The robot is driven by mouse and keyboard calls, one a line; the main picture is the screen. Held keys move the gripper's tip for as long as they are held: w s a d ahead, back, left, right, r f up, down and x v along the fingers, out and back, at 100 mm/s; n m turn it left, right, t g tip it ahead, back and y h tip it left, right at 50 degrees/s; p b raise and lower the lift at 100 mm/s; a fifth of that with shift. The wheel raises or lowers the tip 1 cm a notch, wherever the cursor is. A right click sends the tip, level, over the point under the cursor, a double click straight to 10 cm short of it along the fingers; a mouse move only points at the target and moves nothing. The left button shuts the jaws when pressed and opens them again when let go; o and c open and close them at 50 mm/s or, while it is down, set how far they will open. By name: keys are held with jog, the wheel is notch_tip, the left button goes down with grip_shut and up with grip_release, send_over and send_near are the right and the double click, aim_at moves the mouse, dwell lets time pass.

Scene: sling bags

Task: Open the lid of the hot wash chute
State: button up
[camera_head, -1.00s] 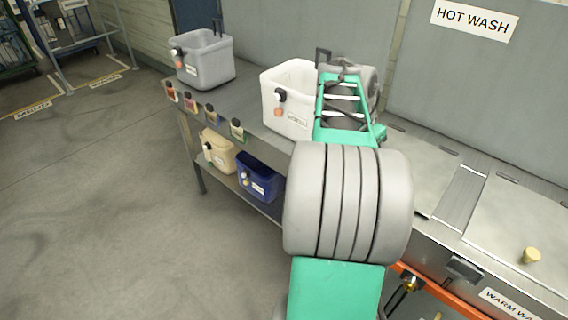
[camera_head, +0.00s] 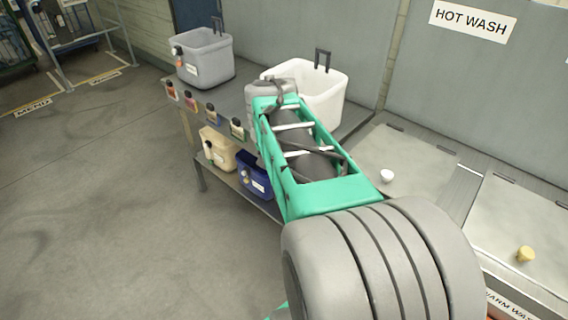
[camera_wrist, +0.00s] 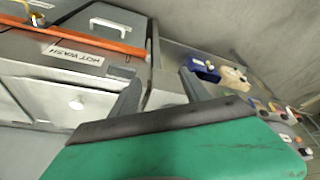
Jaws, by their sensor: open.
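The hot wash chute lid (camera_head: 405,165) is a flat pale grey panel with a white knob (camera_head: 386,176), lying closed on the counter below the HOT WASH sign. In the wrist view the lid (camera_wrist: 45,98) and its white knob (camera_wrist: 77,103) are at the left, beside the HOT WASH label (camera_wrist: 73,54). My gripper (camera_wrist: 160,90) is open and empty, its two dark fingers to the right of the knob and apart from it. The head view does not show the fingers; my arm covers the lid's near part.
A second lid with a yellow knob (camera_head: 526,254) lies to the right, by the warm wash label (camera_head: 512,303). A white bin (camera_head: 325,95) and a grey bin (camera_head: 207,62) stand on the table at left. Tan (camera_head: 218,150) and blue (camera_head: 254,175) bags sit on the lower shelf.

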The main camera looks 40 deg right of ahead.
jog(key=shift+a, duration=0.4)
